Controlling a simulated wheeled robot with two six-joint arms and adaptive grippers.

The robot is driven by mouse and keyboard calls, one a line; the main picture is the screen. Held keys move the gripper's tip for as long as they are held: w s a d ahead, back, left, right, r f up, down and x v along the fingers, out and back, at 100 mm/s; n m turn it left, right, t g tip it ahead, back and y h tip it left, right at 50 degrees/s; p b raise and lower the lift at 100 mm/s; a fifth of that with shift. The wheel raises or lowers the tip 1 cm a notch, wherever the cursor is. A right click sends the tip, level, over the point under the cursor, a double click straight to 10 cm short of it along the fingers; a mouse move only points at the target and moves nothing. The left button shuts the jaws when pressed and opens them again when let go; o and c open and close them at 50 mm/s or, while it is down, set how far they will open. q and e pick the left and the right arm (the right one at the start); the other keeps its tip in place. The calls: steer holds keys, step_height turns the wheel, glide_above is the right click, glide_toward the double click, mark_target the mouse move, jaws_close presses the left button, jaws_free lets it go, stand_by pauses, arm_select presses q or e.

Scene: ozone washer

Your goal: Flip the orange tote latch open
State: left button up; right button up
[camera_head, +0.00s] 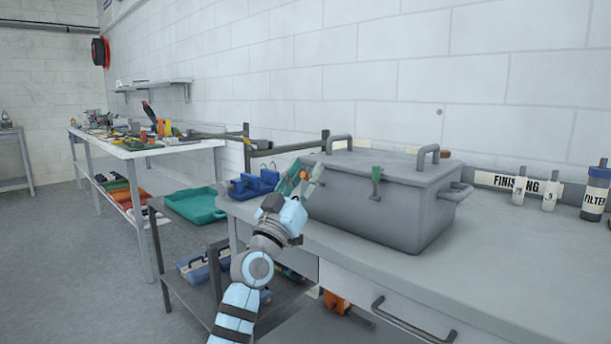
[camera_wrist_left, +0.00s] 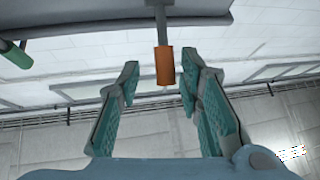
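The grey lidded tote (camera_head: 400,205) stands on the workbench. Its orange latch (camera_wrist_left: 164,66) hangs from a grey stem at the tote's edge in the left wrist view; in the head view only a small orange spot (camera_head: 304,176) shows between my fingers. My left gripper (camera_head: 302,174) is at the tote's left end, open. In the wrist view its teal fingers (camera_wrist_left: 158,78) stand apart on either side of the orange latch, with gaps visible, so nothing is gripped. A green latch (camera_head: 376,175) is on the tote's long front side. My right gripper is out of view.
The workbench top (camera_head: 480,262) is clear in front of the tote. White bottles (camera_head: 550,192) and a filter bottle (camera_head: 595,195) stand at the right. A teal tray (camera_head: 196,205) sits lower left.

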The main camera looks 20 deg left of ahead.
arm_select(q)
steer(key=shift+s+f, duration=0.1)
steer(key=shift+f, duration=0.1)
steer(key=v, duration=1.1)
steer(key=shift+s, duration=0.35)
steer(key=shift+f, duration=0.1)
